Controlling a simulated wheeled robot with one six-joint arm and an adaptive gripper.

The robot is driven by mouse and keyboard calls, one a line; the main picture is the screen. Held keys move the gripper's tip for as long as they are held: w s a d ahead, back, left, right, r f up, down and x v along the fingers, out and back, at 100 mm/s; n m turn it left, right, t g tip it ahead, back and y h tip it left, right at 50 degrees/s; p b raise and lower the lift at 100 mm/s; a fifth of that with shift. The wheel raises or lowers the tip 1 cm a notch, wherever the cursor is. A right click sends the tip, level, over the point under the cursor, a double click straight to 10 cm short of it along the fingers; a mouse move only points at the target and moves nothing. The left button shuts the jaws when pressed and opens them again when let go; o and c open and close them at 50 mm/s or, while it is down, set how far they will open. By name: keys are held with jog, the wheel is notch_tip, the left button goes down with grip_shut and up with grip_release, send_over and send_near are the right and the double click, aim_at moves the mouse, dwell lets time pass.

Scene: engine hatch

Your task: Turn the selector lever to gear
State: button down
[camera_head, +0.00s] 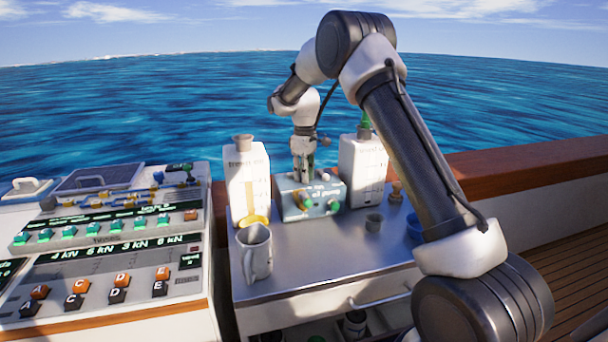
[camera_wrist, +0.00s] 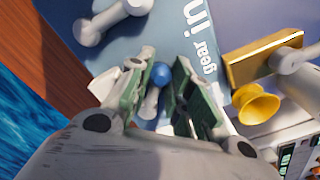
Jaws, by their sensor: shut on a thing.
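My gripper (camera_head: 303,182) points down over the blue-grey box (camera_head: 322,204) on the metal worktop. In the wrist view its two green-padded fingers (camera_wrist: 165,92) are closed around the selector lever, whose blue ball knob (camera_wrist: 161,75) shows between them. The rest of the lever is mostly hidden by the fingers. The words "gear" and "in" (camera_wrist: 203,36) are printed on the blue panel, to the right of the fingers in the wrist view. Which mark the lever points at cannot be told.
White containers stand left (camera_head: 246,182) and right (camera_head: 363,168) of the box, close to my gripper. A button console (camera_head: 110,245) is at the left. The front middle worktop is clear.

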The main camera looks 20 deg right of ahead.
jog(key=c, duration=1.3)
grip_release()
jog(key=shift+o, duration=0.2)
jog(key=shift+w+r, duration=0.1)
jog(key=shift+r, duration=3.9)
